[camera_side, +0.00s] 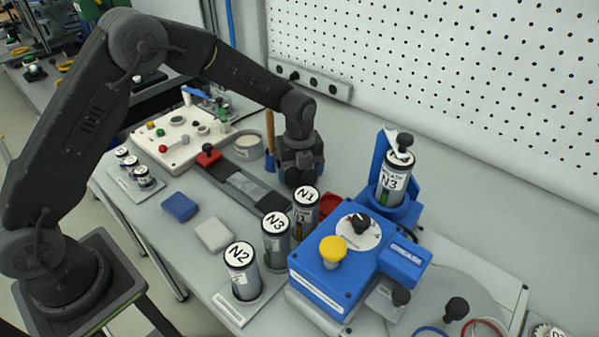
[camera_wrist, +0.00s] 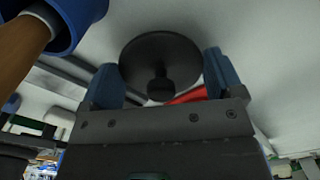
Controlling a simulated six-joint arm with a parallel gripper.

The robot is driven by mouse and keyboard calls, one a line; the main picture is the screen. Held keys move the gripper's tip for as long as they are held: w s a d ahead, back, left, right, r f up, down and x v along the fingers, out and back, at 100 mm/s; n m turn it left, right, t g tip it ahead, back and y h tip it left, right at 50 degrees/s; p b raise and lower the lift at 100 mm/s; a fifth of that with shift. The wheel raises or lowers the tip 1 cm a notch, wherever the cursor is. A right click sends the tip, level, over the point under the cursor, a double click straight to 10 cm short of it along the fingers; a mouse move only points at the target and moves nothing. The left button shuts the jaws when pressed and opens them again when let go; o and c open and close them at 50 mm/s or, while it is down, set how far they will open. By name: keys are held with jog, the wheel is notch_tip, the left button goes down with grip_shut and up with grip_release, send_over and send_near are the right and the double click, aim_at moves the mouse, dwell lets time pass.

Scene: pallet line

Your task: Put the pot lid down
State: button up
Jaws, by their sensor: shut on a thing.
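The pot lid (camera_wrist: 150,58) is a dark round disc with a black knob in its middle. The knob points toward the wrist camera. In the side view my gripper (camera_side: 301,168) hangs down over the bench behind the N1 canister, and the lid is hard to make out there. I cannot tell whether the lid touches the bench. A grey round pot (camera_side: 249,149) with pale contents stands to the left.
Canisters N1 (camera_side: 305,213), N3 (camera_side: 276,241) and N2 (camera_side: 241,270) stand in front. A blue machine (camera_side: 325,277) and a blue holder (camera_side: 402,213) are at right. A red object (camera_side: 331,204) lies near my gripper.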

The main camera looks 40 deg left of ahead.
jog(key=shift+f, duration=0.4)
jog(key=shift+f, duration=0.15)
jog(key=o, duration=0.7)
